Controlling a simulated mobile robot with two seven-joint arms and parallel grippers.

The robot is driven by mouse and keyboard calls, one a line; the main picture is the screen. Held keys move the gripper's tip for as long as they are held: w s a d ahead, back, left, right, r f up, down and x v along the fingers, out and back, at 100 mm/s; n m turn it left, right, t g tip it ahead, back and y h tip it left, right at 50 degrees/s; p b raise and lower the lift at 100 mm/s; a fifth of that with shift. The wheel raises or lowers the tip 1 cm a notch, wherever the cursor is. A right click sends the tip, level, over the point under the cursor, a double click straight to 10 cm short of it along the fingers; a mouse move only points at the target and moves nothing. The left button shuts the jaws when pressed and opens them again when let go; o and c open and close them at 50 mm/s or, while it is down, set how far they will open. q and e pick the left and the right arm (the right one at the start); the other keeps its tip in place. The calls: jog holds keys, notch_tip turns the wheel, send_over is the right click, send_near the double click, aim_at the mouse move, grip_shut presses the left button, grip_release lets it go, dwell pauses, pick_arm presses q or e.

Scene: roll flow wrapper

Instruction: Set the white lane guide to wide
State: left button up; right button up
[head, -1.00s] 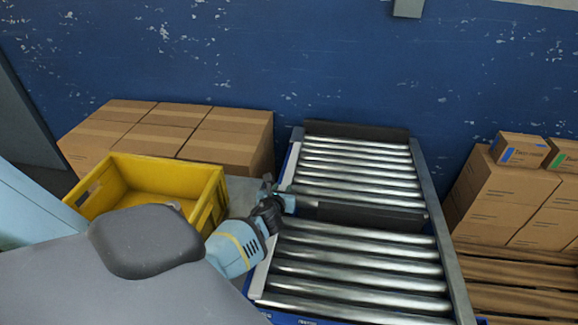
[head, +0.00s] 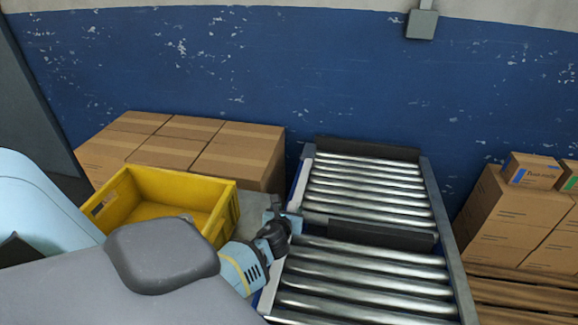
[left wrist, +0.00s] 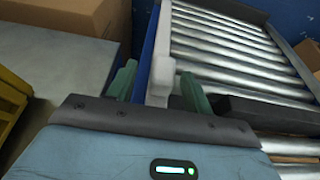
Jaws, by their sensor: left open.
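The white lane guide (left wrist: 161,72) runs along the left side of the roller conveyor (left wrist: 225,50). In the head view a pale strip of it (head: 299,180) shows beside the rollers. My left gripper (left wrist: 158,88) is open, with its two greenish fingers on either side of the guide's near end. I cannot tell whether either finger touches it. In the head view the left gripper (head: 277,208) is at the conveyor's left edge, and it hides part of the guide. My right gripper is not in view.
A dark crossbar (head: 370,232) spans the rollers. A yellow crate (head: 222,215) stands left of the gripper, with cardboard boxes (head: 240,155) behind it. More boxes (head: 520,215) stand on a pallet at the right. A blue wall (head: 300,80) closes the back.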

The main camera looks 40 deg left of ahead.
pick_arm(q)
jog(key=p+v, duration=0.1)
jog(key=v, duration=0.3)
jog(key=shift+s+r, duration=0.1)
jog(key=shift+s, duration=0.1)
dwell(0.5)
